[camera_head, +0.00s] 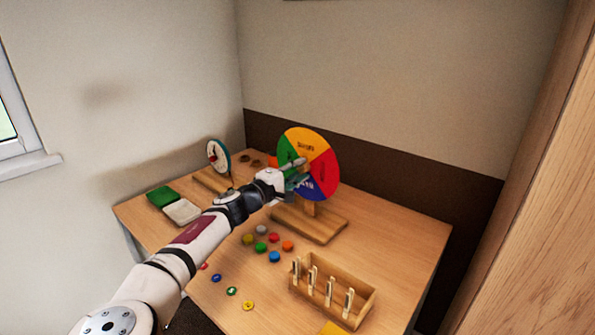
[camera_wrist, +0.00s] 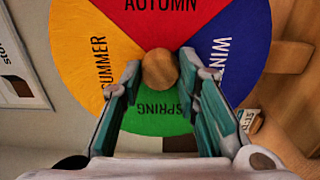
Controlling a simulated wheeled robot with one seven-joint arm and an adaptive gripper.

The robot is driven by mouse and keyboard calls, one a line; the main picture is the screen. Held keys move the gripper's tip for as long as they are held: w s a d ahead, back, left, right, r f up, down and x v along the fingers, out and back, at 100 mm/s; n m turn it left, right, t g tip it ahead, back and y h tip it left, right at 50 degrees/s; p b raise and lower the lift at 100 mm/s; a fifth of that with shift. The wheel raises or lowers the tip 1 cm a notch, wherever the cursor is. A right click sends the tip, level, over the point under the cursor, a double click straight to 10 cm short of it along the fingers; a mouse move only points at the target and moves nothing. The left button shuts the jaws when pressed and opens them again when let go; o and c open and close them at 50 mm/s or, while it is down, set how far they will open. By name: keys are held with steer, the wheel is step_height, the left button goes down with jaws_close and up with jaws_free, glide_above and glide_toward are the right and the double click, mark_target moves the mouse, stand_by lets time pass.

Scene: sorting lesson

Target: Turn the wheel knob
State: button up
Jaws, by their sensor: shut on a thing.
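The season wheel (camera_head: 322,168) stands upright on a wooden base (camera_head: 325,228), with yellow, red, blue and green quarters. In the wrist view the wheel (camera_wrist: 85,55) fills the middle, red AUTUMN at the top, yellow SUMMER left, blue WINTER right and green SPRING at the bottom. The round wooden knob (camera_wrist: 160,69) sits at its centre. My gripper (camera_head: 296,171) reaches the wheel's face and hides the knob in the head view. In the wrist view its two fingertips (camera_wrist: 160,75) are closed on the knob from both sides.
A smaller dial (camera_head: 222,162) stands at the back left. A green box (camera_head: 160,196) and a white tray (camera_head: 182,212) lie at the left edge. Several coloured discs (camera_head: 274,256) lie in front of the wheel. A wooden crate (camera_head: 360,298) with upright pegs is at front right.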

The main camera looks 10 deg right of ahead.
steer(key=o, duration=1.2)
steer(key=v, duration=1.2)
steer(key=s+d+f+m+g+y+p, duration=0.25)
steer(key=s+d+g, duration=0.25)
steer(key=s+d, duration=0.3)
steer(key=s+d+f+m+g+y+p, duration=0.1)
steer(key=s+d+m+g+y, duration=0.3)
steer(key=s+d+g, duration=0.3)
steer(key=s+a+r+t+y+p, duration=0.1)
steer(key=s+r+t+y+p, duration=0.1)
steer(key=s+r, duration=0.6)
steer(key=s+a+r+t+y+p, duration=0.1)
steer(key=s+a+r+y+p, duration=0.1)
steer(key=s+r, duration=0.6)
steer(key=s+a+r+t+y+p, duration=0.2)
steer(key=s+r+y, duration=0.2)
steer(key=s+r, duration=0.4)
steer(key=shift+s+m+t+p, duration=0.3)
steer(key=shift+s+m, duration=0.05)
steer(key=shift+s, duration=3.05)
